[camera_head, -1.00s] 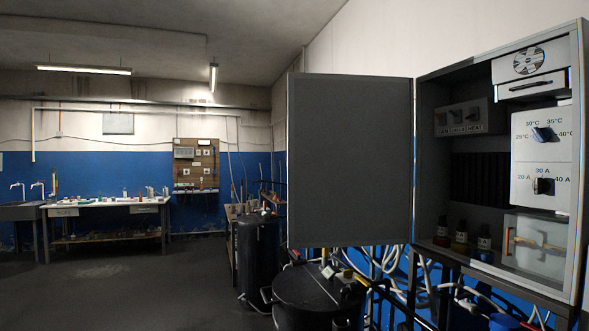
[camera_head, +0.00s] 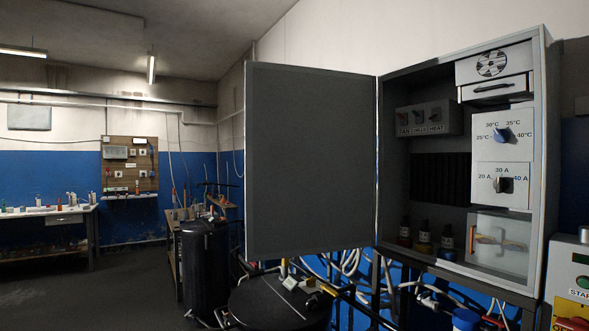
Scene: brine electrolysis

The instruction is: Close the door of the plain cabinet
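The plain cabinet (camera_head: 548,150) is a grey box on the right, mounted in front of the wall. Its door (camera_head: 312,160) is a flat dark grey panel, swung wide open to the left and hinged at the cabinet's left edge. Inside the cabinet are switches marked FAN and HEAT, a temperature dial, a current dial, several small bottles (camera_head: 424,238) and a clear-fronted box (camera_head: 498,246). My gripper is not in view.
A black drum (camera_head: 278,303) stands below the door, with a tall black tank (camera_head: 205,265) to its left. Pipes and hoses run under the cabinet. A control box (camera_head: 570,280) with a start button stands at the right edge. The floor (camera_head: 120,295) at left is clear.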

